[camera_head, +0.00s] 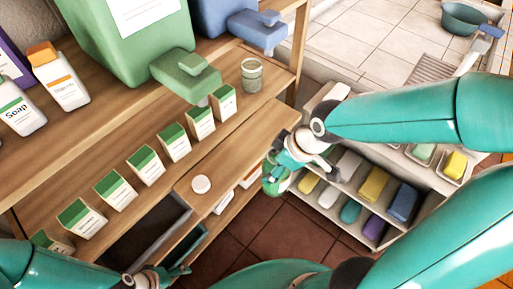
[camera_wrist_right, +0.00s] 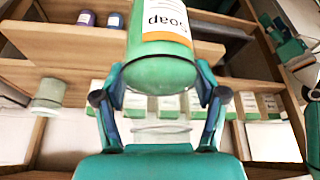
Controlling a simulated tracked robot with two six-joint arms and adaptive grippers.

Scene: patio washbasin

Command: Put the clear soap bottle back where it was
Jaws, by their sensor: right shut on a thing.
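A soap bottle (camera_wrist_right: 163,60) with a green body and a white and orange "Soap" label is between the fingers of my right gripper (camera_wrist_right: 160,88). Its upper end is cut off by the wrist view. In the head view, my right gripper (camera_head: 280,165) is at the right end of the wooden shelf, above the floor, and only a green part of the bottle (camera_head: 272,185) shows. The bottle is clear of the shelf boards. My left gripper (camera_head: 172,274) is at the bottom edge, partly hidden, close to the open drawer; its fingers are unclear.
A row of green-topped boxes (camera_head: 173,141) stands on the wooden shelf, with a glass jar (camera_head: 251,74) behind its right end. A rack (camera_head: 345,205) with coloured blocks stands right of my right gripper.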

